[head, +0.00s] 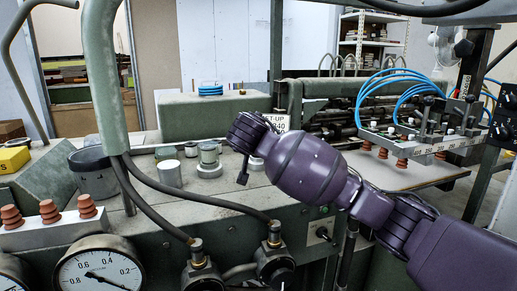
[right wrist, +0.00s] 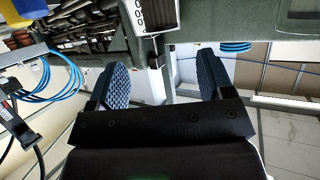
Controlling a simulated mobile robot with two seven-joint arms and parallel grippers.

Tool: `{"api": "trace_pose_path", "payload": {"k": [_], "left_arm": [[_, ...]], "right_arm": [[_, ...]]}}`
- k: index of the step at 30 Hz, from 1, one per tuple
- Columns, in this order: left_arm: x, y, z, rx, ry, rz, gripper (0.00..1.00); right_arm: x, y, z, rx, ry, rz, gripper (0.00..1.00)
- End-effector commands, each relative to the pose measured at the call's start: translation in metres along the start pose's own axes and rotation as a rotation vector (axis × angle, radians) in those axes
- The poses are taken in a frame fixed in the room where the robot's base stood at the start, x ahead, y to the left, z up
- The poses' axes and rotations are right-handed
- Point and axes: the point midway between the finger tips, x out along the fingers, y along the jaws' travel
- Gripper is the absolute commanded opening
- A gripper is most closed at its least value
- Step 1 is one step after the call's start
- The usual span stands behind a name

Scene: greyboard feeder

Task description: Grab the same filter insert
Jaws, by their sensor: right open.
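Several small cylinders stand on the green-grey bench top in the head view. I cannot tell which is the filter insert. My right arm reaches in from the right, its hand above and right of these cylinders. In the right wrist view my right gripper (right wrist: 162,82) is open, its two blue ribbed pads wide apart with nothing held between them. No insert shows clearly there. My left gripper is not in view.
A dark round pot (head: 93,174) stands left of the cylinders. A pressure gauge (head: 98,270) and a rail with orange-brown suction cups (head: 48,211) are at front left. A green post and black hoses cross the bench. A suction-cup head with blue hoses (head: 425,140) hangs at right.

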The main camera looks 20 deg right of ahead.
Motion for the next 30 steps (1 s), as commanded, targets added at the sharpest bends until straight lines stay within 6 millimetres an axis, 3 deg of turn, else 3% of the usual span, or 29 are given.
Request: {"api": "trace_pose_path", "payload": {"k": [11, 21, 30], "left_arm": [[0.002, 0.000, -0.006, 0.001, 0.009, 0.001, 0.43], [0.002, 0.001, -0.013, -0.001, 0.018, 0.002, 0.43], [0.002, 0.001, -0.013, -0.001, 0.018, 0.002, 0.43]], "right_arm": [[0.028, 0.000, 0.001, -0.002, 0.000, 0.000, 0.74], [0.067, -0.002, 0.005, -0.002, 0.000, 0.000, 0.74], [0.073, -0.002, 0.005, -0.001, 0.000, -0.002, 0.74]]}}
